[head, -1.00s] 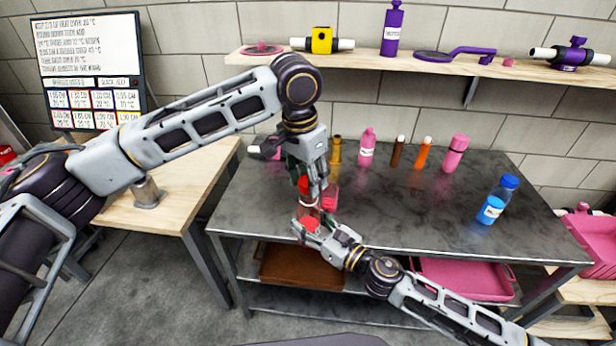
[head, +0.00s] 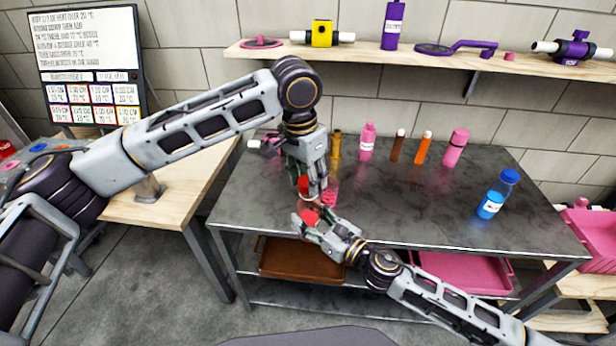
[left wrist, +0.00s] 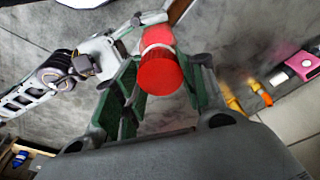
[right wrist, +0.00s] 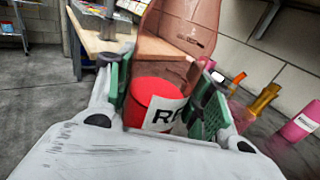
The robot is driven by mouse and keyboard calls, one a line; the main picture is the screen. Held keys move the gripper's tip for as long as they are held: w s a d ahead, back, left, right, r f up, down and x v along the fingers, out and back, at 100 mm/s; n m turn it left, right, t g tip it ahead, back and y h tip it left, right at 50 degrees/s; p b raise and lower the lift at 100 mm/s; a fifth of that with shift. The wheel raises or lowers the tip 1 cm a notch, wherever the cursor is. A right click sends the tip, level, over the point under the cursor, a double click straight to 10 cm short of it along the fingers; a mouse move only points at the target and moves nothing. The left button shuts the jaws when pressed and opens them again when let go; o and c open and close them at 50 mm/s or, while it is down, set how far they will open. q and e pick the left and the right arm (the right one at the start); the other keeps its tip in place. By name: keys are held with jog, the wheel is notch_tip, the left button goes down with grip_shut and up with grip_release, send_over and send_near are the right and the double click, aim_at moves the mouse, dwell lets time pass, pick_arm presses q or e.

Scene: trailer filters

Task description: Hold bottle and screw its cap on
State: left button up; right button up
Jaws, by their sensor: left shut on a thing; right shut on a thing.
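My left gripper (head: 309,184) is shut on a red cap (left wrist: 161,73), which also shows in the head view (head: 305,186). My right gripper (head: 312,220) is shut on the lower part of a bottle (right wrist: 176,28). The bottle has a see-through reddish upper body and a red lower part with a white label, partly hidden by the fingers. In the head view the cap is just above the bottle, close to its top. I cannot tell whether cap and bottle touch.
A dark metal table (head: 400,215) lies under both grippers. A pink see-through cup (head: 331,192) stands close beside them. The table's middle right is clear.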

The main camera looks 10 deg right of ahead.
pick_arm(q)
jog(key=shift+f, duration=0.55)
dwell(0.5)
